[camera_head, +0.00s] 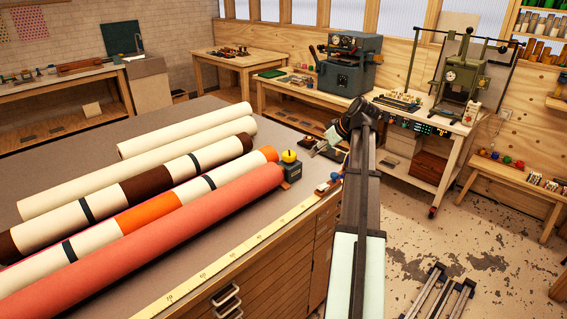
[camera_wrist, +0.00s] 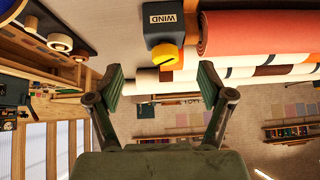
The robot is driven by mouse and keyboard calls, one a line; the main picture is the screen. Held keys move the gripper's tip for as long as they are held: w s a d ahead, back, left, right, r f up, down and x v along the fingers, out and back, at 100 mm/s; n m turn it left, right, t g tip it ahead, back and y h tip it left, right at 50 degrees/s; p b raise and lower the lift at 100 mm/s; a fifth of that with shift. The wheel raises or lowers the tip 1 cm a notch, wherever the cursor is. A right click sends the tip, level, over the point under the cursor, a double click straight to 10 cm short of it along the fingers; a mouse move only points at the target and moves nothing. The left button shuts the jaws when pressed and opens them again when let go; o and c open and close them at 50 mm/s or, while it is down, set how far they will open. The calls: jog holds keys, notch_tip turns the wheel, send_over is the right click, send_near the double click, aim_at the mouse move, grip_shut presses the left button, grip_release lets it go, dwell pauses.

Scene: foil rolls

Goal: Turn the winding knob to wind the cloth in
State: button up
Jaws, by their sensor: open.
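The yellow winding knob (camera_head: 289,156) sits on a dark box (camera_head: 292,170) at the near right end of the rolls on the table. In the wrist view the knob (camera_wrist: 165,55) shows a dark line on its face, and the box (camera_wrist: 163,16) reads "WIND". Rolls of cloth lie side by side: a coral roll (camera_head: 140,240), an orange-striped one (camera_head: 150,216), a brown-striped one (camera_head: 147,190) and a plain cream one (camera_head: 185,130). My gripper (camera_wrist: 160,82) is open and empty. The knob appears ahead, between its fingers and apart from them.
A yellow measuring strip (camera_head: 240,248) runs along the table's front edge. Small dark items (camera_head: 312,143) lie on the table right of the box. Benches with a grey machine (camera_head: 348,65) and a green press (camera_head: 460,80) stand behind. The table beyond the rolls is clear.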

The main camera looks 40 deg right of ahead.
notch_tip(320, 180, up, 4)
jog(key=w+t, duration=0.1)
jog(key=p, duration=0.4)
send_near(289, 153)
jog(key=shift+n, duration=0.3)
jog(key=x, duration=1)
jog(key=shift+s, duration=0.1)
jog(key=c, duration=1.2)
